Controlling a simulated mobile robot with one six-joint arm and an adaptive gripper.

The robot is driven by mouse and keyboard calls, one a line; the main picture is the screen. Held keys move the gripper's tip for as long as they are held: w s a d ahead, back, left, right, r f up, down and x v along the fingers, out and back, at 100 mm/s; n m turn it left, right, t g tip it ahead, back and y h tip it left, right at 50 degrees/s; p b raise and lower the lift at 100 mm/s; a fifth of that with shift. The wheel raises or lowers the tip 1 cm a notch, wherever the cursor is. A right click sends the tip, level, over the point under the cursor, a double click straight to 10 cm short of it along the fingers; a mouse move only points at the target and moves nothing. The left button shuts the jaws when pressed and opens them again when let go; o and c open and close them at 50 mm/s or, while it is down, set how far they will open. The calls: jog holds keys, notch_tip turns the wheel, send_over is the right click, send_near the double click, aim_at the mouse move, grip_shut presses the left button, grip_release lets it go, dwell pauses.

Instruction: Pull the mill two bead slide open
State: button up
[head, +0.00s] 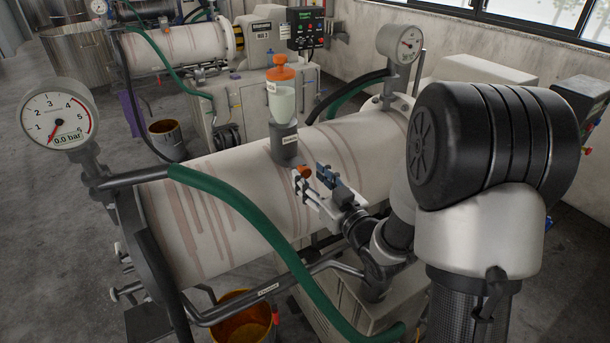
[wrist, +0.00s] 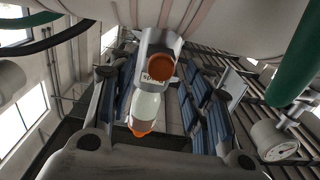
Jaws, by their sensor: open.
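The near mill is a pale cylinder (head: 220,205) with reddish streaks. On its top stands a grey bead port (head: 285,145) with a clear bottle (head: 282,102) and orange cap above. An orange knob (head: 304,172), apparently the slide's, shows low beside the port. It also shows in the wrist view as a round orange end (wrist: 159,71), with the bottle (wrist: 146,108) beyond. My gripper (head: 313,175) is open, its blue-padded fingers by the knob. In the wrist view my gripper (wrist: 160,85) has a finger on either side of the knob line. Contact cannot be told.
A green hose (head: 240,205) arches over the mill's near side. A pressure gauge (head: 58,115) stands at left and another (head: 400,43) at the far end. A second mill (head: 180,47) with a control panel (head: 306,27) stands behind. A bucket (head: 243,318) sits below.

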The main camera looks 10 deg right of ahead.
aim_at(307, 174)
jog(key=shift+x, duration=1.7)
jog(key=shift+c, duration=0.6)
grip_shut()
